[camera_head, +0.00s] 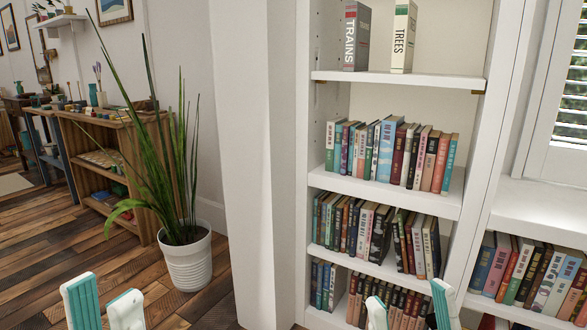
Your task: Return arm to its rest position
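My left gripper (104,306) shows at the bottom left edge, with white and teal fingertips pointing up. Its two fingers are apart with a gap between them, and I see nothing held. My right gripper (410,308) shows at the bottom, in front of the lower bookcase shelves. Its fingers are apart too, with only book spines visible behind the gap. Only the fingertips of both grippers are in view; the rest of both arms is out of frame.
A plant in a white pot (187,262) stands on the plank floor (50,262), near a wooden shelf unit (141,160).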

